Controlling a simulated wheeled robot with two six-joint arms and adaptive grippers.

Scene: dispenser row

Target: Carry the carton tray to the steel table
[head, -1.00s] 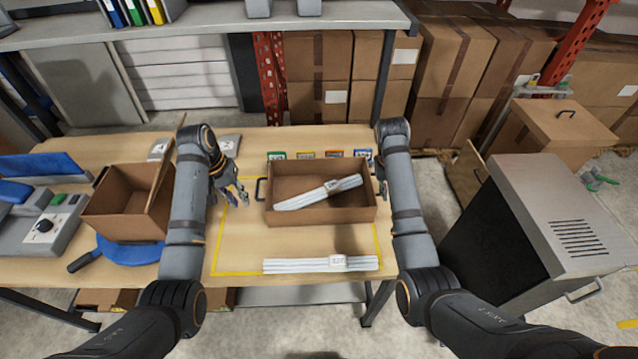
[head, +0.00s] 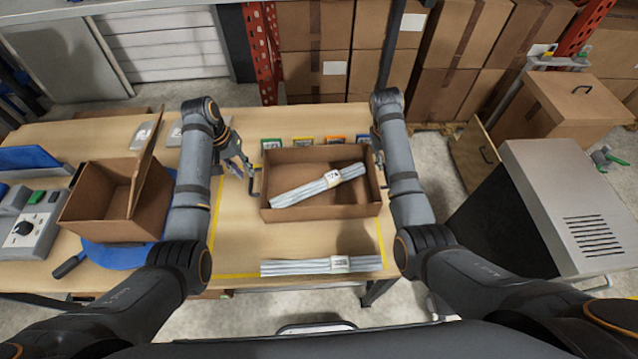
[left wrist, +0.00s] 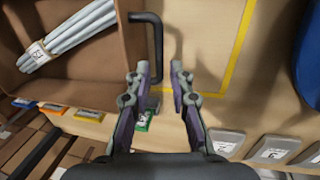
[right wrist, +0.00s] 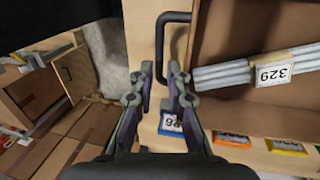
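The carton tray (head: 320,210) is an open, shallow brown box with black side handles, sitting on the wooden table (head: 235,245). A bundle of white tubes (head: 305,189) lies slantwise in it; its label reads 329 in the right wrist view (right wrist: 274,74). My left gripper (head: 251,172) is open beside the tray's left handle, which shows just ahead of its fingertips (left wrist: 159,70) in the left wrist view. My right gripper (right wrist: 160,72) is open, with the other handle (right wrist: 160,45) just ahead of its fingertips; my arm mostly hides it in the head view. I cannot identify a steel table.
A second white bundle (head: 320,265) lies at the table's front edge. Coloured label cards (head: 302,143) line the tray's far side. A grey cabinet (head: 570,200) stands right, on the floor.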

